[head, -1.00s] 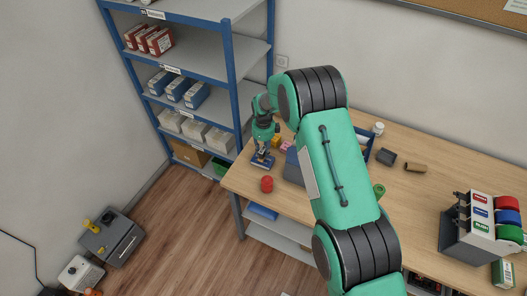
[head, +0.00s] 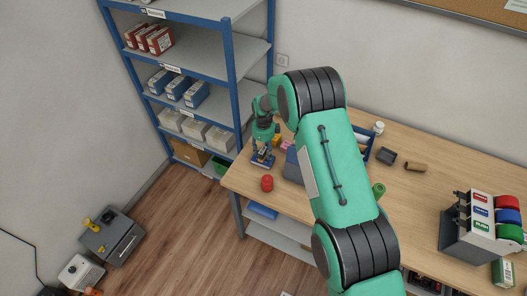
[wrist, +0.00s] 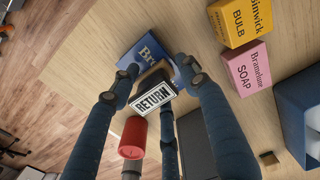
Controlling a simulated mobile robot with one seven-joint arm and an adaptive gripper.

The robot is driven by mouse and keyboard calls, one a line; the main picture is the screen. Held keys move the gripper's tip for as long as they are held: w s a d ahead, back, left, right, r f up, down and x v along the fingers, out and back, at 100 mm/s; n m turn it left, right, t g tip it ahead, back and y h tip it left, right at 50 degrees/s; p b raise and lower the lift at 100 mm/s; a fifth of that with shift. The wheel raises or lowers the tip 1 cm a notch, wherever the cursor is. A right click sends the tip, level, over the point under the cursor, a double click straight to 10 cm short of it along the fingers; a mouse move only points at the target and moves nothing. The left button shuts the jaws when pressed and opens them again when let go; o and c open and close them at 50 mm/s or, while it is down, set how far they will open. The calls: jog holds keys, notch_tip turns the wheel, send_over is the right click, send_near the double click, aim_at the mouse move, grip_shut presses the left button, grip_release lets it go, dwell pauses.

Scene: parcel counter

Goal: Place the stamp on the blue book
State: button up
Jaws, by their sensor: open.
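The stamp (wrist: 152,97) has a white face reading RETURN and a dark body. In the wrist view it sits between the spread fingers of my gripper (wrist: 157,82). The blue book (wrist: 139,51), with part of a white title showing, lies behind and under the stamp on the table. The stamp appears to stand on the book, though its contact edge is hidden. In the head view my gripper (head: 263,141) is above the book (head: 261,161) near the table's left end, pointing down. The fingers are open around the stamp.
A red cylinder (head: 267,183) stands close in front of the book. A yellow box (wrist: 240,22) and a pink box (wrist: 246,68) lie to the right. The shelving (head: 233,90) rises close behind on the left.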

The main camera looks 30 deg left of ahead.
aim_at(264, 148)
jog(key=shift+r, duration=0.15)
notch_tip(264, 148, up, 12)
jog(key=b, duration=0.1)
jog(key=shift+b, duration=0.35)
dwell(0.9)
jog(key=shift+r, duration=0.1)
